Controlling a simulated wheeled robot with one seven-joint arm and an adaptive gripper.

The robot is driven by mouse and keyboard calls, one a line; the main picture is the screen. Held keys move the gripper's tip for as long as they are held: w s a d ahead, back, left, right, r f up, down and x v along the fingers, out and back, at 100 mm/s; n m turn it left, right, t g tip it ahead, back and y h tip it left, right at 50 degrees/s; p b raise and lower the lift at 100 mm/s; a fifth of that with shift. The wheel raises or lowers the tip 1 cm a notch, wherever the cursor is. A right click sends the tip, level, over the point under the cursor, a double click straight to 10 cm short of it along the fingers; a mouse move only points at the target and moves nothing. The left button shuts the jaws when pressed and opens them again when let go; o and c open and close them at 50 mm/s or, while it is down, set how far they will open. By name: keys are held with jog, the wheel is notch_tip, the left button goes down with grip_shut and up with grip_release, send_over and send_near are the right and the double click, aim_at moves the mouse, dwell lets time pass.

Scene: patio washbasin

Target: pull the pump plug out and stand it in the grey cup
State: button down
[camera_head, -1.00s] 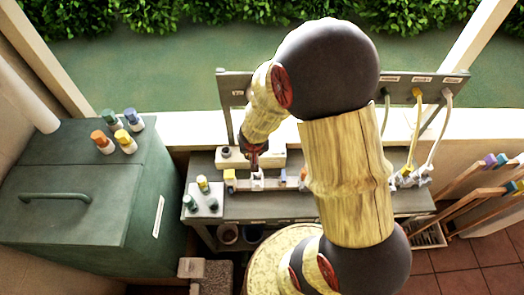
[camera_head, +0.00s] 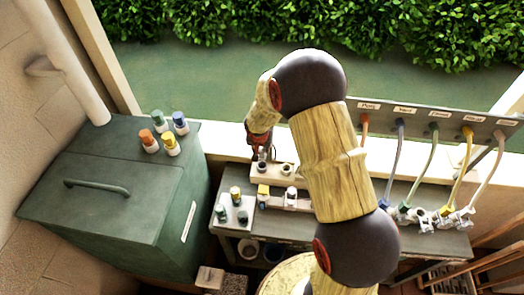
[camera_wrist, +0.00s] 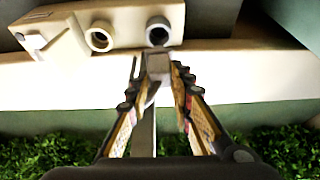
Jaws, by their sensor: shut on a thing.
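My gripper (camera_head: 262,152) is over the left end of a pale block (camera_head: 275,174) on the grey bench. It also shows in the wrist view (camera_wrist: 158,80). Its fingers are shut on a small pale grey piece (camera_wrist: 159,66), which I take to be the pump plug; its lower end is hard to make out. The block has two round cups: a pale-rimmed one (camera_wrist: 100,37) and a dark grey one (camera_wrist: 157,32). In the wrist view the held piece is right beside the dark grey cup. I cannot tell whether it is inside it.
A row of sockets with a yellow piece (camera_head: 263,191) runs in front of the block. A pale tray (camera_head: 233,213) with small plugs stands at the bench's left. A labelled board (camera_head: 420,113) holds hanging coloured cords at right. A green chest (camera_head: 115,190) stands at left.

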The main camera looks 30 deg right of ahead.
aim_at(261, 156)
jog(key=shift+f+b, duration=1.5)
jog(key=shift+f, duration=1)
jog(key=shift+b, duration=0.65)
jog(key=shift+f+b, duration=0.6)
jog(key=shift+b, duration=0.1)
jog(key=c, duration=1.8)
grip_release()
jog(key=shift+c, duration=0.2)
jog(key=shift+r, duration=0.15)
jog(key=p+v, duration=0.4)
jog(key=v, duration=0.7)
